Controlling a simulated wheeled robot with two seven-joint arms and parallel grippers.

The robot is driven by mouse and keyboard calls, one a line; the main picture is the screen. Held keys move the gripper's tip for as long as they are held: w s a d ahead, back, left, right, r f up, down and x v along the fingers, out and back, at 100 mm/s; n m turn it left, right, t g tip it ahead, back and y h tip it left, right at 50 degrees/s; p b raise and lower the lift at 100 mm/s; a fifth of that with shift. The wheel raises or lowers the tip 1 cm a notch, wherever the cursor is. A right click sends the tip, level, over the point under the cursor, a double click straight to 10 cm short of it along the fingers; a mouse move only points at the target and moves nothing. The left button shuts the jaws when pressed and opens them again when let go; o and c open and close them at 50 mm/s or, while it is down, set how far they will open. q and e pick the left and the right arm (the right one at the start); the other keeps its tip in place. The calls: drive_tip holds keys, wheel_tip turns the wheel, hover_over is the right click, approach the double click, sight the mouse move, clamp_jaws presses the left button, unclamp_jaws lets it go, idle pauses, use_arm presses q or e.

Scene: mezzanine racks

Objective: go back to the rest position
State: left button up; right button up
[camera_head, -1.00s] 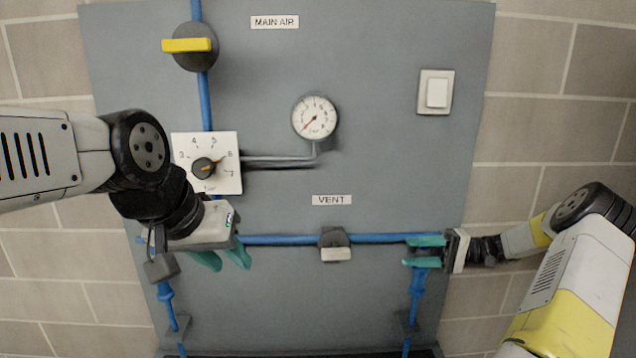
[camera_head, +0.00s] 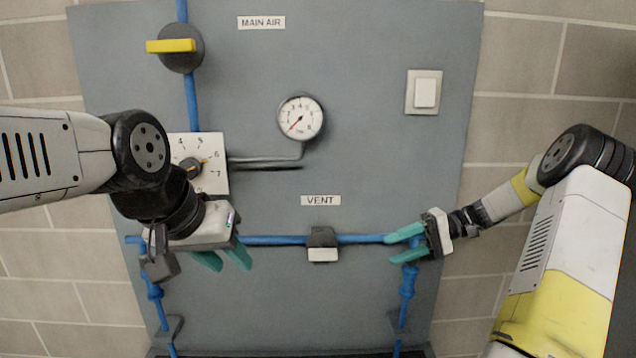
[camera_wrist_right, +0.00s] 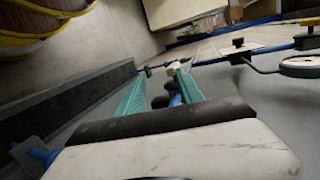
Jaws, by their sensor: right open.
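My left gripper (camera_head: 222,258) shows teal fingers pointing down in front of the grey panel (camera_head: 270,310), below the dial plate; its fingers are apart with nothing seen between them. My right gripper (camera_head: 396,244) has teal fingers spread apart and empty, pointing left in front of the right end of the blue pipe, beside the vertical blue pipe (camera_head: 406,285). In the right wrist view its two teal fingers (camera_wrist_right: 155,92) frame blue pipe and dark fittings beyond them. I cannot tell whether the right fingers touch the pipe.
The panel carries a yellow-handled valve (camera_head: 172,46), a dial plate (camera_head: 214,180), a gauge (camera_head: 301,118), a white switch (camera_head: 424,93) and a vent valve (camera_head: 322,254) with its handle lying level. A block wall (camera_head: 550,60) stands behind. The panel's middle is clear.

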drive_tip(key=s+a+r+t+h, duration=0.2)
drive_tip(key=s+r+t+h, duration=0.2)
drive_tip(key=s, duration=0.7)
drive_tip(key=s+a+r+t+h, duration=0.3)
drive_tip(key=s+r+h, duration=0.5)
drive_tip(key=s, duration=0.3)
drive_tip(key=shift+a+r+t, duration=0.15)
drive_tip(key=shift+r+t, duration=0.05)
drive_tip(key=shift+t, duration=0.5)
drive_tip(key=shift+a, duration=0.1)
